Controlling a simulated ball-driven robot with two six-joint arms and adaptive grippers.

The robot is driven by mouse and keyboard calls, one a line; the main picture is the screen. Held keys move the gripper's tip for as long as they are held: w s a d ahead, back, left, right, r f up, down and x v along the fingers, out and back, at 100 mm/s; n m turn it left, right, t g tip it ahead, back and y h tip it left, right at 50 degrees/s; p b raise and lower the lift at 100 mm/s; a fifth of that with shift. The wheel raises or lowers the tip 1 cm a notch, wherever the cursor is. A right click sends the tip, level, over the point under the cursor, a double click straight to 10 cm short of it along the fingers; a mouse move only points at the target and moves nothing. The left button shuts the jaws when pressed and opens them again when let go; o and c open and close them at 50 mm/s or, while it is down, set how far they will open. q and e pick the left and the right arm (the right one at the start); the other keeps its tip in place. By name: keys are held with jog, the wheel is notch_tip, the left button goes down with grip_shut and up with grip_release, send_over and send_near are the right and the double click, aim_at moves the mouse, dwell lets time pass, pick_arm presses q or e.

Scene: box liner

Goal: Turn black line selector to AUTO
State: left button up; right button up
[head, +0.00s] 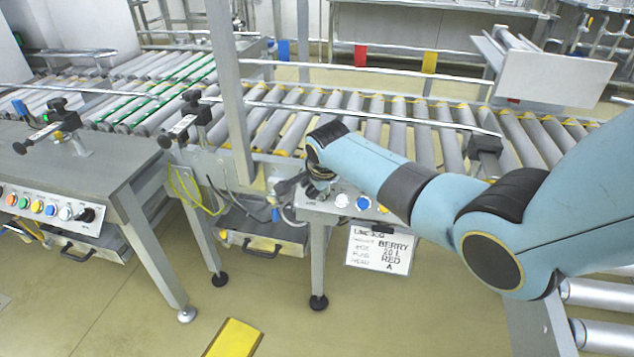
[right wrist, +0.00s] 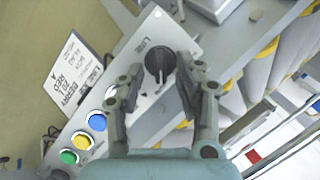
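The black line selector (right wrist: 159,63) is a round knob with a raised grip bar, at the end of a light panel (right wrist: 139,45) marked "LINE". My right gripper (right wrist: 157,78) is open in the right wrist view, with one finger on each side of the knob. A small gap shows on both sides; I cannot tell how deep the fingertips reach. In the head view my right gripper (head: 291,187) is at the left end of the same panel, and the arm and gripper hide the knob. The AUTO mark cannot be read. My left gripper is not in view.
Blue (right wrist: 97,120), yellow (right wrist: 82,141) and green (right wrist: 68,157) buttons line the same panel, with a white one beside my finger. A written card (head: 380,249) hangs below. Roller conveyors (head: 360,115) lie behind. Another button panel (head: 48,209) is at left.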

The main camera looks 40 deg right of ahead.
jog(key=v, duration=0.7)
jog(key=shift+s, duration=0.15)
jog(key=shift+r, duration=0.1)
dwell(0.3)
